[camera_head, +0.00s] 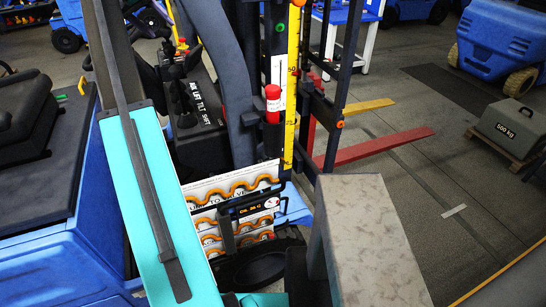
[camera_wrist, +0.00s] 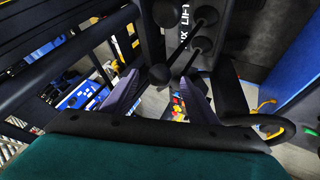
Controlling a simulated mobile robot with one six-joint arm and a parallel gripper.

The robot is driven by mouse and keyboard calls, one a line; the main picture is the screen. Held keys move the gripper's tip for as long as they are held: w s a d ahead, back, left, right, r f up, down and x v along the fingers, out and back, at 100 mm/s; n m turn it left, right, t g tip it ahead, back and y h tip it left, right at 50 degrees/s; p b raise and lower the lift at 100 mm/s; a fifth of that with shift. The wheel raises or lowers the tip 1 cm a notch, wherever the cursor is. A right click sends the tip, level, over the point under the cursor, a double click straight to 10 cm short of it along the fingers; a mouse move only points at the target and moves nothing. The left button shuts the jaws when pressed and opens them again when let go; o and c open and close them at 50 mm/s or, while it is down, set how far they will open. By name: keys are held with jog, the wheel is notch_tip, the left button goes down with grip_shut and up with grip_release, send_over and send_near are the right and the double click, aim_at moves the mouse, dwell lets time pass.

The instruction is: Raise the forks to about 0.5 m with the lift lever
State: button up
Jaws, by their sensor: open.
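The lever console (camera_head: 200,115) has a label reading LIFT, TILT and SHIFT, with an AUX marking before them. In the wrist view, several black ball knobs on rods stand by the partly visible label (camera_wrist: 182,32). One ball knob (camera_wrist: 160,75) shows between the fingertips of my gripper (camera_wrist: 164,82). The fingers are apart; I cannot tell whether they touch it or which lever it belongs to. A yellow fork (camera_head: 368,106) and a red fork (camera_head: 385,148) extend right, low over the floor. A yellow height scale (camera_head: 293,80) stands upright on the mast.
A grey 500 kg block (camera_head: 507,130) sits on a pallet at the right. A red cylinder (camera_head: 272,100) is beside the mast. A blue vehicle (camera_head: 500,40) stands at back right. Floor around the forks looks clear.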

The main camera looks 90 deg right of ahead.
jog(key=p+v, duration=0.1)
jog(key=v, duration=0.6)
dwell(0.7)
jog(key=shift+w, duration=0.1)
